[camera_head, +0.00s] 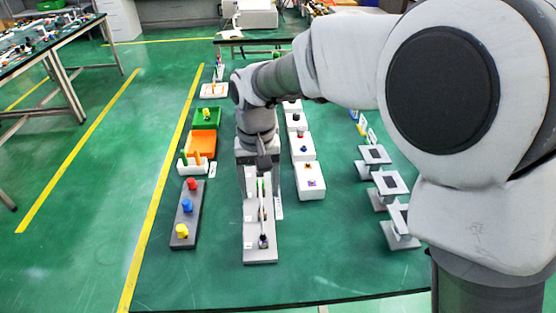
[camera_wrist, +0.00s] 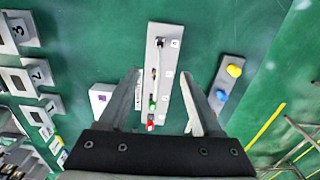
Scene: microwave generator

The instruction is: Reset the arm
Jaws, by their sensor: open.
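My gripper (camera_head: 259,188) is open and empty, pointing down over a long light-grey board (camera_head: 261,254) on the green table. In the wrist view my gripper (camera_wrist: 160,76) has its two fingers spread, one on each side of the same board (camera_wrist: 161,35). The board carries a dark peg near one end and small green and red parts near the other. The fingers look apart from it; the exact height above it is hard to tell. My arm hides part of the table in the head view.
Left of the board is a dark-grey base (camera_head: 183,242) with red, blue and yellow knobs. Green and orange trays (camera_head: 205,145) stand behind it. White boxes (camera_head: 310,181) line the right side, and several grey numbered stands (camera_head: 390,183) stand farther right. Bare table lies in front.

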